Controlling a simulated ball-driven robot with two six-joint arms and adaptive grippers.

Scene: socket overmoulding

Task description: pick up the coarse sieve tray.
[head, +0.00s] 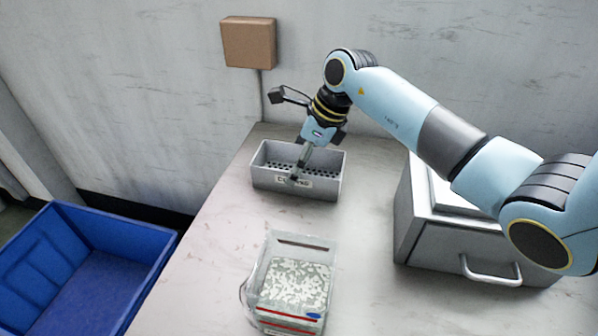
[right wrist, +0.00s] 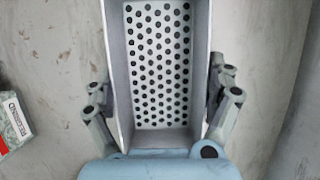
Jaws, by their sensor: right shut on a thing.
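My right gripper (head: 296,178) is at the tray from above. In the right wrist view its fingers (right wrist: 160,100) lie along both long side walls, shut on the tray. I cannot tell whether the tray is clear of the table. My left gripper is not in view.
A grey cabinet with a handle (head: 440,244) stands at right. A blue bin (head: 85,262) is beyond the table's left edge. A brown box (head: 249,42) is on the wall.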

